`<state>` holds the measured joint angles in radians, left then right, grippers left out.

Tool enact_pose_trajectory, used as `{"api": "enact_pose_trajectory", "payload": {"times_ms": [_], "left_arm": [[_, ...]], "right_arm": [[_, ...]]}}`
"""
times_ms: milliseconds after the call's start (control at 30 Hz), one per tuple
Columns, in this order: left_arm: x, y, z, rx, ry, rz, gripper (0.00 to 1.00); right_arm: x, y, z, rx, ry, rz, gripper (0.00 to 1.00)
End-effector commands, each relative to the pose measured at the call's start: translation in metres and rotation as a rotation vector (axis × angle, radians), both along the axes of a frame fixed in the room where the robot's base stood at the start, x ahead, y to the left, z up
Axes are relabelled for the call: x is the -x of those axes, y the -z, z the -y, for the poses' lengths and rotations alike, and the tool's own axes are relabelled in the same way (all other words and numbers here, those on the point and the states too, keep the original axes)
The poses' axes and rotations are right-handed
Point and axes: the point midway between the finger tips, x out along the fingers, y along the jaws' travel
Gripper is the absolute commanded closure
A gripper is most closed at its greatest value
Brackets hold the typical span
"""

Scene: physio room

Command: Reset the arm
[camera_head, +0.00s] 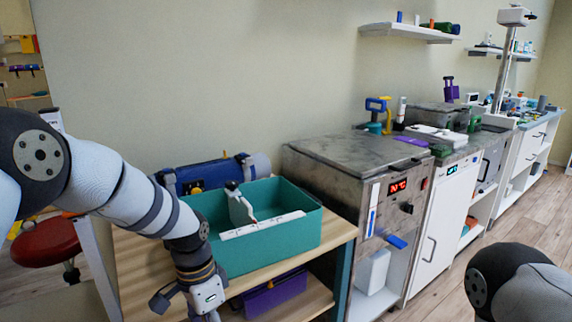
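My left arm comes in from the left and reaches down in front of the wooden table (335,235). My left gripper (188,308) hangs at the bottom edge of the view, beside the left front of a teal bin (285,243). Its fingers are partly cut off by the frame, so I cannot see whether it is open or what is between them. Only a dark rounded joint and a white link of my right arm show at the lower right; the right gripper is out of view.
The teal bin holds a white and black item (240,206). A blue roll-shaped case (200,176) lies behind it; a purple box (275,293) sits on the lower shelf. A heating cabinet (375,190) stands right of the table. A red stool (47,241) is at left. Floor shows at right.

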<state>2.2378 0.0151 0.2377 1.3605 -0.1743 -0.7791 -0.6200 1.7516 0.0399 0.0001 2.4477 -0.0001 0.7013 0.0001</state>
Motion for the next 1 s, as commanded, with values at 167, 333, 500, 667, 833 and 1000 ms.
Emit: {"api": "enact_pose_trajectory", "payload": {"times_ms": [167, 333, 500, 667, 833, 1000], "left_arm": [[0.132, 0.123, -0.016, -0.008, -0.301, -0.096, 0.51], [0.28, 0.164, -0.049, -0.09, -0.623, -0.152, 0.51], [0.37, 0.149, -0.076, -0.184, -0.828, -0.153, 0.51], [0.389, 0.139, -0.084, -0.21, -0.88, -0.144, 0.51], [0.388, 0.14, -0.084, -0.209, -0.879, -0.142, 0.51], [0.387, 0.14, -0.083, -0.207, -0.877, -0.142, 0.51]], "right_arm": [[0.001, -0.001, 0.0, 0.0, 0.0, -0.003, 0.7], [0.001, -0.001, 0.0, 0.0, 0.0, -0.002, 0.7], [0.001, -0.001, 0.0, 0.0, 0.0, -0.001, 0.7], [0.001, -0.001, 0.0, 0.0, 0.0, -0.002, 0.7], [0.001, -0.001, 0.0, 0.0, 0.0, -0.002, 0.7], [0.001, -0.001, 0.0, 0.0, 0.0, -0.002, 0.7]]}}
